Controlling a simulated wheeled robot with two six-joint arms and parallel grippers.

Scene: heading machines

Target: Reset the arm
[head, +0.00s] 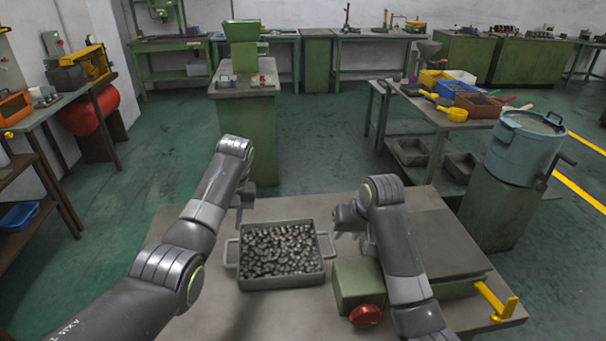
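My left arm comes in from the left over the table, and my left gripper (243,200) points down by the far left corner of a grey metal tray (281,283). The tray has side handles and is full of dark metal parts (280,250). My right arm bends over the table's right part, and my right gripper (343,219) is by the tray's far right corner. Both grippers look apart from the tray, though contact is hard to judge. The fingers of both are small and partly hidden by the arms, so their opening is unclear.
A green box (358,282) with a red knob (365,316) stands right of the tray. A yellow handle (496,302) sticks out at the table's right. A blue-grey drum (522,150) stands further right. The green floor (320,140) beyond the table is clear.

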